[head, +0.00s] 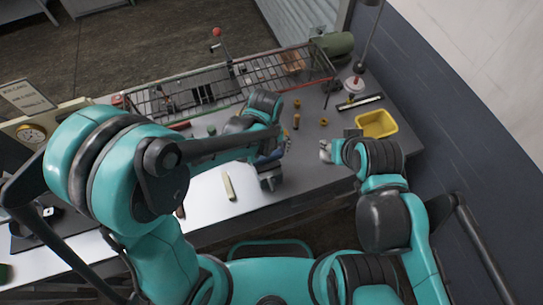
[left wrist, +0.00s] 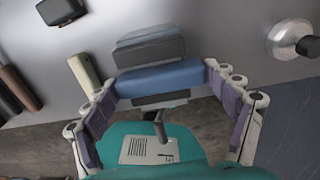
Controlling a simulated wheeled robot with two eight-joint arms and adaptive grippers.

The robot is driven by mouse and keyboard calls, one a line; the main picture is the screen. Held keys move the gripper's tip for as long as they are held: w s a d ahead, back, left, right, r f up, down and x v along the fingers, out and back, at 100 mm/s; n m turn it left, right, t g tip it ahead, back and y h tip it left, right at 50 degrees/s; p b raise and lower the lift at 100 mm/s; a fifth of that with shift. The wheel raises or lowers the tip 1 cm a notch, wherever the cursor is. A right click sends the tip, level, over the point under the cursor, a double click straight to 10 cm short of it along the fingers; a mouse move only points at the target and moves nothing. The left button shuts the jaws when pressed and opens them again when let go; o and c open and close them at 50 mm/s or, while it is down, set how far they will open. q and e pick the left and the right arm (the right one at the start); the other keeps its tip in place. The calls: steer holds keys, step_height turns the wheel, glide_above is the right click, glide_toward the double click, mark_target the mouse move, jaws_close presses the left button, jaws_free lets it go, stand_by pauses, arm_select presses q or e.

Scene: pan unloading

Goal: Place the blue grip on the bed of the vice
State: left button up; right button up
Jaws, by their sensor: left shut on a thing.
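The blue grip (left wrist: 160,77) is a blue bar held between the fingertips of my left gripper (left wrist: 160,88) in the left wrist view. In that view it lies against or just in front of a grey stepped block (left wrist: 150,47), which looks like the vice; I cannot tell whether they touch. In the head view my left gripper (head: 283,147) is over the bench, with the grey vice-like body (head: 271,180) just below it, near the bench's front edge; the arm partly hides this spot. My right gripper (head: 325,151) is to the right, apart from it; its finger opening is unclear.
A pale bar (head: 229,186) lies on the bench to the left. A yellow tray (head: 377,124) stands at the right, near the wall. A wire rack (head: 185,93) runs along the back. Small orange parts (head: 296,121) lie near the middle.

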arm_select(q)
steer(key=shift+r, duration=0.1)
steer(key=shift+a, duration=0.6)
steer(key=o, duration=0.8)
steer(key=shift+o, duration=1.1)
steer(key=shift+d, duration=0.35)
steer(key=shift+a, duration=0.2)
steer(key=shift+r, duration=0.25)
step_height(320, 180, up, 12)
steer(key=p, duration=0.2)
steer(key=shift+f+p, duration=0.15)
steer(key=shift+p, duration=0.2)
arm_select(e)
steer(key=r, duration=0.3)
steer(key=shift+a, duration=0.4)
